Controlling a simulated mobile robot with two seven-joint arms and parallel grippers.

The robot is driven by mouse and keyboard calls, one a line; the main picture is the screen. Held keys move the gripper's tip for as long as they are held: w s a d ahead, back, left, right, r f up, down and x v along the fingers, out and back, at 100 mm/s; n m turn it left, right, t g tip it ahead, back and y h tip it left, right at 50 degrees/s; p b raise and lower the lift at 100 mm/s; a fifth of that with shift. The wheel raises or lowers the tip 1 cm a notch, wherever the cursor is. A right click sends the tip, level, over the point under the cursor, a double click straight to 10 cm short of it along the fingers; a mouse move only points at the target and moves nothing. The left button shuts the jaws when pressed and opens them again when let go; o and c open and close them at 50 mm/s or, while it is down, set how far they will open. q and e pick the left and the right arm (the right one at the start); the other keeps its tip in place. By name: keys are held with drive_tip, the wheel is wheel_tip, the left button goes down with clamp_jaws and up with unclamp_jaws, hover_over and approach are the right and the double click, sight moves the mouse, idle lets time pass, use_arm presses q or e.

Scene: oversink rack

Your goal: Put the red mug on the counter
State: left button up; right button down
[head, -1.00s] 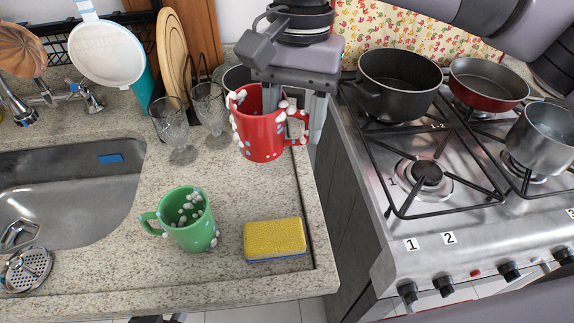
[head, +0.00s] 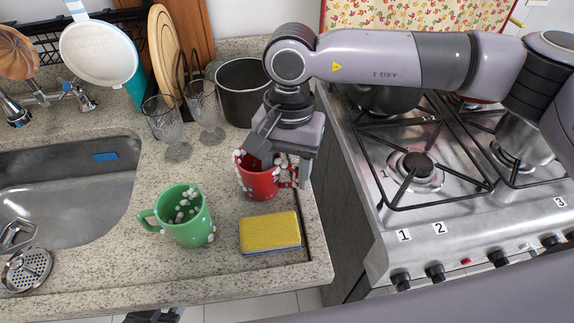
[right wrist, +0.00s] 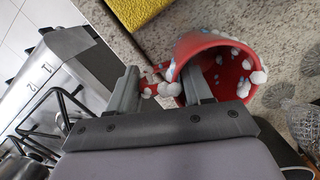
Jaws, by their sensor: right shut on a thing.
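The red mug (head: 257,184) with white and blue dots is upright at the counter's right side, behind the yellow sponge (head: 270,233). My right gripper (head: 284,172) is shut on it at the handle side. In the right wrist view the mug (right wrist: 215,62) lies at the fingertips (right wrist: 165,82), one finger outside the handle and the other at the rim, seemingly inside. The mug is low over the counter (head: 170,270); I cannot tell whether its base touches, as the underside is hidden.
A green mug (head: 184,216) stands left of the sponge. Two glasses (head: 185,115) and a dark pot (head: 243,92) stand behind. The sink (head: 60,200) is at left, the stove (head: 440,240) at right past a gap. Bare counter lies between green mug and glasses.

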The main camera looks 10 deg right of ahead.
drive_tip(key=shift+f, duration=0.1)
drive_tip(key=shift+c, duration=2.4)
unclamp_jaws()
drive_tip(key=shift+r, duration=0.25)
wheel_tip(320, 180, up, 12)
drive_tip(key=w+b, duration=0.1)
drive_tip(key=shift+w+d+f+b, duration=0.2)
drive_tip(key=shift+w+d+b, duration=0.05)
drive_tip(key=shift+d+b, duration=0.1)
